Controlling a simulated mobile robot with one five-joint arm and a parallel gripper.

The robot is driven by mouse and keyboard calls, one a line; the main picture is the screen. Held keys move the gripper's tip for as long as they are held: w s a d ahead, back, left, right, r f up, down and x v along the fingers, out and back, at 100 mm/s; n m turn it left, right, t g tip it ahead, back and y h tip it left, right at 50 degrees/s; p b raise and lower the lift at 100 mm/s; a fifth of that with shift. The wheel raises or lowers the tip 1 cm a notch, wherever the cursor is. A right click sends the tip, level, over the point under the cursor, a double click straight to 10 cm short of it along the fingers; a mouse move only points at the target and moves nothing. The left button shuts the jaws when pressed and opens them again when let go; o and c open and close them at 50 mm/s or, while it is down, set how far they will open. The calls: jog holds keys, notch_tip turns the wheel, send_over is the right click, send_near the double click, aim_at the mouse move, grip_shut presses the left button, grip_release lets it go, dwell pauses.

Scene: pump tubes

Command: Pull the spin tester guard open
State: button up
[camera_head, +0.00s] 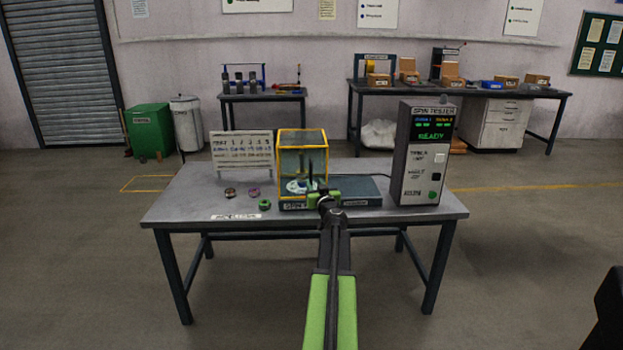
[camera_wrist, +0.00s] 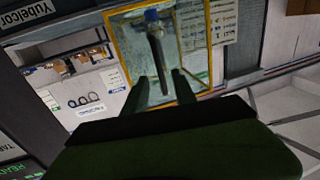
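The spin tester guard (camera_head: 303,139) is a clear box with a yellow frame, standing on the tester base (camera_head: 360,190) on the table. In the wrist view its yellow frame (camera_wrist: 122,52) fills the upper middle. A dark upright bar, seemingly the guard's handle (camera_wrist: 157,50), shows there in front of the clear panel. My gripper (camera_head: 322,190) is at the guard's lower front right. In the wrist view my gripper (camera_wrist: 161,78) has its two fingers apart, with the bar between them in the picture. Gaps show on both sides; I cannot tell the depth or any contact.
The control box (camera_head: 418,155) reading READY stands right of the guard on the table (camera_head: 190,195). A white chart board (camera_head: 241,155) stands to the left. Several small rings, including a green one (camera_head: 264,205), lie before it. The table's front left is mostly clear.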

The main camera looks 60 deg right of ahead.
aim_at(311, 178)
jog(key=x, duration=0.6)
jog(key=shift+w+d, duration=0.1)
jog(key=shift+w, duration=0.05)
grip_shut()
dwell(1.1)
